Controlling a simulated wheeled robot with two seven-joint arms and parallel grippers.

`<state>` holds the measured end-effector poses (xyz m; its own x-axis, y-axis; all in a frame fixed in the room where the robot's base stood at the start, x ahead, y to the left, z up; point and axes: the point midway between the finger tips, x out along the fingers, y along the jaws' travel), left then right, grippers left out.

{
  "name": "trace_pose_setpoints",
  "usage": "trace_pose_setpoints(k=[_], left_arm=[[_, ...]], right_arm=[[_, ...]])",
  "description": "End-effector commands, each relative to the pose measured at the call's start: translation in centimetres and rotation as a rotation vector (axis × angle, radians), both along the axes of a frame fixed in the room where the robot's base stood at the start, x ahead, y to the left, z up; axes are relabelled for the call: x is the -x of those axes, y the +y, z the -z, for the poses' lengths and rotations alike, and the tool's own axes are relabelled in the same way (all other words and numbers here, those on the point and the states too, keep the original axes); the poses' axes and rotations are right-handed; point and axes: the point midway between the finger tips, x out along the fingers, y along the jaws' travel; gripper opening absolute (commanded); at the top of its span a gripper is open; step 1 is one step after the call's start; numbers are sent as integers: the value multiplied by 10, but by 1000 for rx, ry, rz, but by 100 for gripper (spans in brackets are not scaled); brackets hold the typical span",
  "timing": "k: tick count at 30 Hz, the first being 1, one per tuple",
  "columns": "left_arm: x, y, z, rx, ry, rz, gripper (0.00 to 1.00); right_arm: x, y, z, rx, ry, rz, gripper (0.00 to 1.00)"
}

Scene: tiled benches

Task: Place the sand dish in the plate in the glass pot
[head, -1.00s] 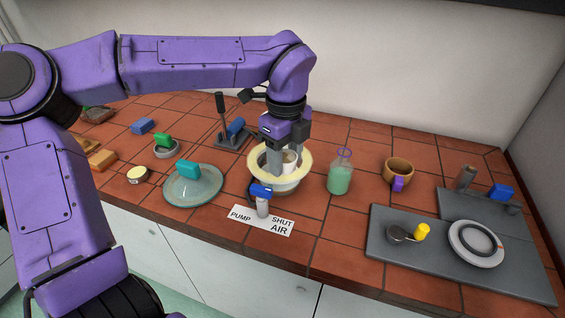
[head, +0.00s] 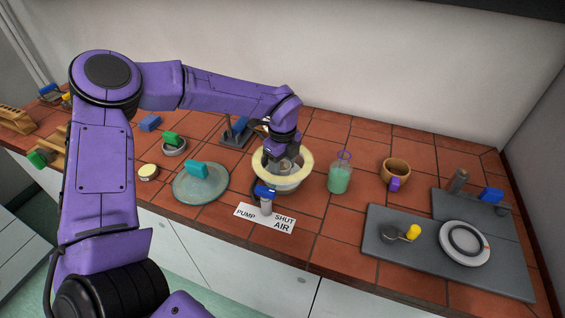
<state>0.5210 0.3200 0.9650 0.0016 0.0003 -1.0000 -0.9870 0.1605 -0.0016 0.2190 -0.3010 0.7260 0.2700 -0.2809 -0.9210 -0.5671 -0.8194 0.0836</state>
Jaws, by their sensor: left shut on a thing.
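The glass pot (head: 300,184) has a wide cream rim and stands near the bench's front edge, with a blue-topped tap on its front. My left gripper (head: 282,159) points down into the pot's mouth. It is shut on the small pale sand dish (head: 285,165), which is inside the rim and partly hidden by the fingers. The plate inside the pot is hidden, so I cannot tell whether the dish touches it. My right gripper is out of view.
A glass lid with a teal knob (head: 197,170) lies left of the pot. A bottle of green liquid (head: 339,180) stands close on its right, then a brown cup (head: 397,168). A PUMP/SHUT/AIR label (head: 265,219) lies in front. A lever stand (head: 229,128) is behind.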

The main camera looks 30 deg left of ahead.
Motion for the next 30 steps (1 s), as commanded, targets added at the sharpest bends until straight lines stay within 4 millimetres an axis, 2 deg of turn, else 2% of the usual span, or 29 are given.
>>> trace_pose_setpoints(k=[5, 6, 8, 15, 18, 20, 30], left_arm=[[0, 0, 5, 0, 0, 0, 20], [0, 0, 4, 0, 0, 0, 61], [0, 0, 3, 0, 0, 0, 77], [0, 0, 3, 0, 0, 0, 77], [0, 0, -5, 0, -1, 1, 77], [-1, 0, -8, 1, -4, -1, 77], [-1, -1, -91, 0, -4, -1, 77]], right_arm=[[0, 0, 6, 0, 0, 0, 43], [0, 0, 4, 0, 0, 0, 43], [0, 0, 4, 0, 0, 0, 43], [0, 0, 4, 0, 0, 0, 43], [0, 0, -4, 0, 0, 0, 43], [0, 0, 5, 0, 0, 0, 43], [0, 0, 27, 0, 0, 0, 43]])
